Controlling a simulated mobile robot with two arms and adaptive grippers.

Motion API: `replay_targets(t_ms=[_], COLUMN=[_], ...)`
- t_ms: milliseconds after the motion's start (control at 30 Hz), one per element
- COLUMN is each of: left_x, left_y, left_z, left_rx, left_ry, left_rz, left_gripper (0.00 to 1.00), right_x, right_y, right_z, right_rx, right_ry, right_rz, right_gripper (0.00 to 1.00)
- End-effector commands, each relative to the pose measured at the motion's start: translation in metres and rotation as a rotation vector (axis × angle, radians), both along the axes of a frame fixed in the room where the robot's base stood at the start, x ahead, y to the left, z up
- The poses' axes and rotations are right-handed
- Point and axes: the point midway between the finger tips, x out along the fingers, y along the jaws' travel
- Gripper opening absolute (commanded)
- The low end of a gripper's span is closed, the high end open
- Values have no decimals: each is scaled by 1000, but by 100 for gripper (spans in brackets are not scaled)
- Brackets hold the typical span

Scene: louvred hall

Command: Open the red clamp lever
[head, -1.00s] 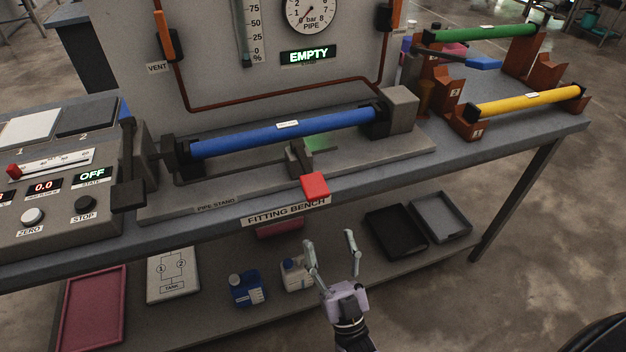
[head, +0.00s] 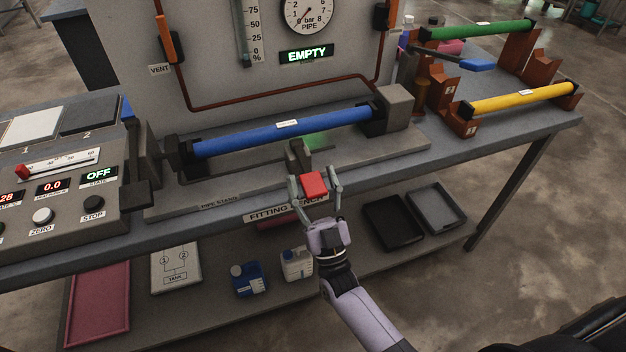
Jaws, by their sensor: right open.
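The red clamp lever (head: 314,184) ends in a red block at the front edge of the bench, in front of the pipe stand. Its dark clamp body (head: 297,158) stands behind it, below the blue pipe (head: 270,132). My right gripper (head: 315,188) is open, with one finger on each side of the red block. I cannot tell whether the fingers touch it. My left gripper is not in view.
The blue pipe lies between two dark holders on the pipe stand (head: 226,202). A control box (head: 70,200) stands at the left. Yellow (head: 520,98) and green (head: 480,30) pipes rest on brown racks at the right. Trays and jugs are on the shelf below.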

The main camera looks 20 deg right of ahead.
Motion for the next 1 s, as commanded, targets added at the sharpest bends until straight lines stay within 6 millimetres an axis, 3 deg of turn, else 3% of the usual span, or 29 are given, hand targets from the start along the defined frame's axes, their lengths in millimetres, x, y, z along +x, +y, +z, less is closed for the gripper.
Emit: replay_targets(t_ms=[900,1000], left_x=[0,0], left_y=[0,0], left_z=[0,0], left_rx=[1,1], left_ry=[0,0], left_rz=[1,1], left_gripper=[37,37], right_x=[0,0], right_y=[0,0], right_z=[0,0], right_rx=[0,-1], right_ry=[-1,-1], right_rz=[0,0], right_gripper=[0,0])
